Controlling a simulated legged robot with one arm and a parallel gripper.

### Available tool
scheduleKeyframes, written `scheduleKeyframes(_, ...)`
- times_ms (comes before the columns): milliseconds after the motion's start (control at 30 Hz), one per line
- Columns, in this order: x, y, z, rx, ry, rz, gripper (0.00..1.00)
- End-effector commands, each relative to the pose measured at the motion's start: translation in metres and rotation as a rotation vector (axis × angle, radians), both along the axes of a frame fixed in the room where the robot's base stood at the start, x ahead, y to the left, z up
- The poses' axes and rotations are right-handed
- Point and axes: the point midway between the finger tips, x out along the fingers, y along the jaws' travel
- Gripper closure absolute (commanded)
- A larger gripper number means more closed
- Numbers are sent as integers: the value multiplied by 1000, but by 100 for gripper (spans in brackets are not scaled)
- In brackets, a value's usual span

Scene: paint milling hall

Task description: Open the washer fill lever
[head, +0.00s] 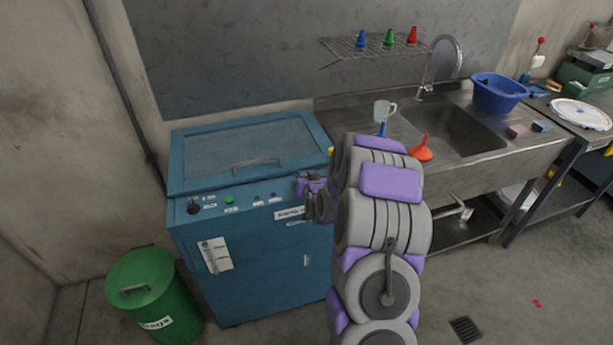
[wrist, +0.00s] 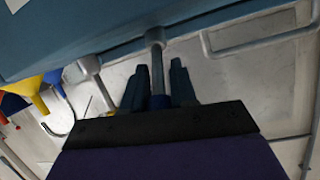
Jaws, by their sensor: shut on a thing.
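The washer is a blue cabinet (head: 260,245) with a lid and a front control panel, standing against the wall in the head view. Its blue side also fills the top of the wrist view (wrist: 90,30). My gripper (wrist: 158,82) is shut on the fill lever (wrist: 156,55), a grey stem with a dark blue grip that lies between the two dark fingers. The lever is not visible there.
A green bin (head: 150,290) is at the washer's left front. Grey pipes (wrist: 260,42) run near the lever. Floor at right front is mostly clear.

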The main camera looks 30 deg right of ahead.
Motion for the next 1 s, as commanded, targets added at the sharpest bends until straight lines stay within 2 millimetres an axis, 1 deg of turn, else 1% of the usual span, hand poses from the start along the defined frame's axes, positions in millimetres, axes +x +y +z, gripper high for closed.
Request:
scheduleKeyframes(33,-2,1,-5,3,2,1,100)
scheduleKeyframes(533,-2,1,-9,3,-4,0,100)
scheduleKeyframes(567,-2,1,-9,3,-4,0,71)
scheduleKeyframes(600,-2,1,-9,3,-4,0,68)
scheduleKeyframes(800,-2,1,-5,0,-11,0,50)
scheduleKeyframes(1000,-1,0,-4,-1,-15,0,50)
